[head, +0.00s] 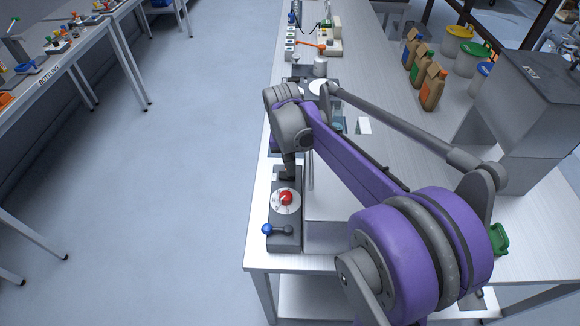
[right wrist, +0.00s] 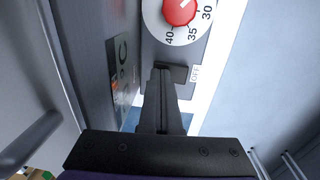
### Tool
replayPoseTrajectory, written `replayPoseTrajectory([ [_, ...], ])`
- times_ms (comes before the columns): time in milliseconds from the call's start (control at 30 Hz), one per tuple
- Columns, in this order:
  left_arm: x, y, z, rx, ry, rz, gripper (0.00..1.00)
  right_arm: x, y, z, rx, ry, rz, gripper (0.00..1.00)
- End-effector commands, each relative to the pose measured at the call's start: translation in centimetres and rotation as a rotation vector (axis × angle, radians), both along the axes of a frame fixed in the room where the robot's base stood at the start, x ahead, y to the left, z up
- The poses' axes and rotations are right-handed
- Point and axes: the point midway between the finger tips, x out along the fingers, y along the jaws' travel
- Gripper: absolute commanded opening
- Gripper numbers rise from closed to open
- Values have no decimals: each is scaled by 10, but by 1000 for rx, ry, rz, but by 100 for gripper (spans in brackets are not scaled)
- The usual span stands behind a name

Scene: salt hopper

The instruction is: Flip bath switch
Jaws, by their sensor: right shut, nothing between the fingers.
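The bath's dark control box (head: 285,243) sits along the left edge of the bench in the head view. It carries a red knob (head: 286,198) on a white dial, also in the right wrist view (right wrist: 179,11). My right gripper (head: 288,174) points down at the box's far part, beyond the dial. It is shut and empty. In the right wrist view its fingertips (right wrist: 161,72) are at a dark switch (right wrist: 181,73) beside a white OFF label (right wrist: 195,74). The fingertips partly hide the switch; I cannot tell contact or its position. My left gripper is not in view.
A lever with a blue ball (head: 267,229) is at the box's near end. My right arm crosses the bench and hides part of it. A grey hopper (head: 525,115) stands at right, with brown bags (head: 433,88) behind. Floor at left is clear.

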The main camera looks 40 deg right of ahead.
Motion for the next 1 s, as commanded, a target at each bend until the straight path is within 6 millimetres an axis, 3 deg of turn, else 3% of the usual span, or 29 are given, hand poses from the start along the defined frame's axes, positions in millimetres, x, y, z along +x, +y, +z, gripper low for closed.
replayPoseTrajectory([
  [400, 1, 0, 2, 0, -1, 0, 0, 8, 14, 0, 5, 3, 4, 0],
  [767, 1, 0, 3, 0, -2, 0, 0, 9, 13, 3, 2, 2, 1, 0],
  [867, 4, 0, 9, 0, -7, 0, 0, 12, 13, 11, 2, 1, 1, 0],
  [1000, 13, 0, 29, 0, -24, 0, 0, 19, 13, 37, 3, -3, 3, 0],
])
